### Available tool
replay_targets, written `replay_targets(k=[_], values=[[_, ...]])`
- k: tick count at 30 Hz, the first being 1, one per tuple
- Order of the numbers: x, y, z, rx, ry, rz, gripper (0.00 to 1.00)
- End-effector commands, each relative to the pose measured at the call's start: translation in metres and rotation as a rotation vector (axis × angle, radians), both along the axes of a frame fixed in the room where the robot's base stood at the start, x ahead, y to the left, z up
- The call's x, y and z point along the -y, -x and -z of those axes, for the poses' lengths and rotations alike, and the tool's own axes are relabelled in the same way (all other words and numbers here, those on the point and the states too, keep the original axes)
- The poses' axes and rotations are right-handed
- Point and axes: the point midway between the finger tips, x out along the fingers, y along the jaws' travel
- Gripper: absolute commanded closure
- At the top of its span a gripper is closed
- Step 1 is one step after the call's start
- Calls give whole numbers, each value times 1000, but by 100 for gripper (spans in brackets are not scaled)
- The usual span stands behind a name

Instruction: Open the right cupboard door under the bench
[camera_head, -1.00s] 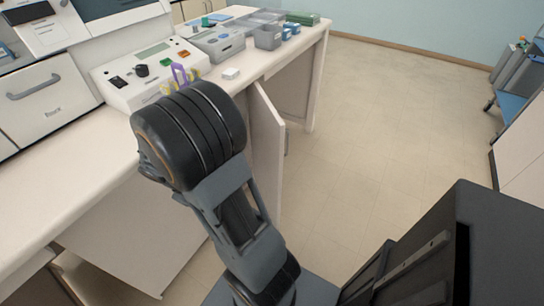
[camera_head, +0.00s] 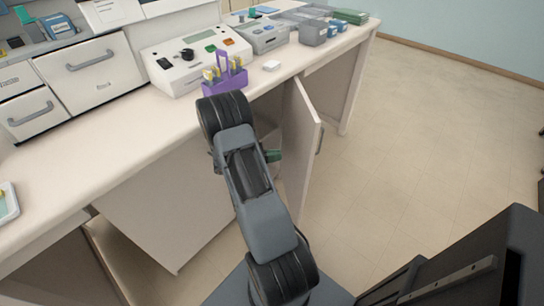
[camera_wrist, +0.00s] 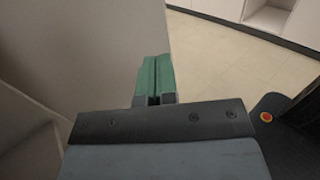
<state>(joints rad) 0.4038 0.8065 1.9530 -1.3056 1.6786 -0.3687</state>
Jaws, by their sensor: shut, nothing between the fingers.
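The right cupboard door (camera_head: 302,155) stands partly open under the bench, swung out over the floor. Its handle (camera_head: 320,139) is on the face turned to the right. My gripper (camera_head: 273,156) has green fingers, shut and empty. In the head view it is just left of the door, on the side away from the handle. In the wrist view the shut fingers (camera_wrist: 153,80) point away beside the edge of a large pale panel (camera_wrist: 75,55). I cannot tell whether they touch it. My arm hides part of the cupboard opening.
The bench top (camera_head: 100,150) carries a purple rack (camera_head: 225,82) with yellow-topped items, a white instrument (camera_head: 190,62) and grey bins (camera_head: 313,32). Another pale panel (camera_head: 165,215) stands under the bench at left. The floor (camera_head: 430,130) to the right is clear.

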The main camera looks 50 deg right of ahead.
Motion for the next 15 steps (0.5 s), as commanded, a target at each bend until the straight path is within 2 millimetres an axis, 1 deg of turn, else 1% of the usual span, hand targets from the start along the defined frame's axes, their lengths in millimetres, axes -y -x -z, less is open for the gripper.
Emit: replay_targets(k=[1, 6, 12, 15], values=[[8, 8, 0, -1, -1, 5, 100], [33, 28, 0, 0, -1, 5, 100], [56, 48, 0, 1, -2, 4, 100], [65, 55, 0, 3, -2, 3, 100]])
